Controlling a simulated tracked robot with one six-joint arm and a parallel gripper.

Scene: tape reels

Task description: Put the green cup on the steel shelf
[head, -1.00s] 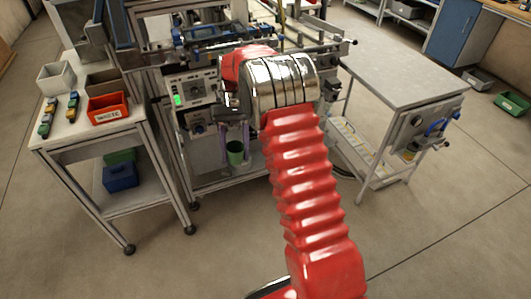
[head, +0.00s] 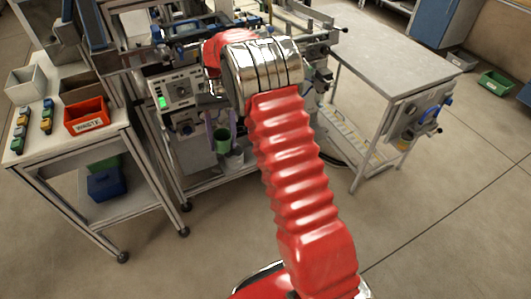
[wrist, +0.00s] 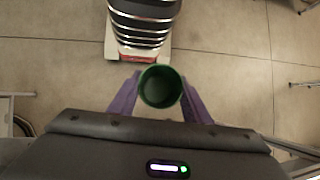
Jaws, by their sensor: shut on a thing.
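The green cup (head: 222,139) hangs upright between the purple fingers of my gripper (head: 221,128), in front of the machine. In the wrist view, my gripper (wrist: 160,98) is shut on the green cup (wrist: 160,87), with one finger on each side. I look down into its round, open top, and bare floor shows around it. A metal lower shelf (head: 196,190) runs under the machine. I cannot tell if it is the steel shelf the task names. My arm hides part of the machine.
A grey cup-like thing (head: 234,158) stands just below and right of the green cup. A white-topped cart (head: 75,146) with a red bin (head: 86,117) is at left. A grey metal-topped table (head: 405,62) is at right. The floor in front is clear.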

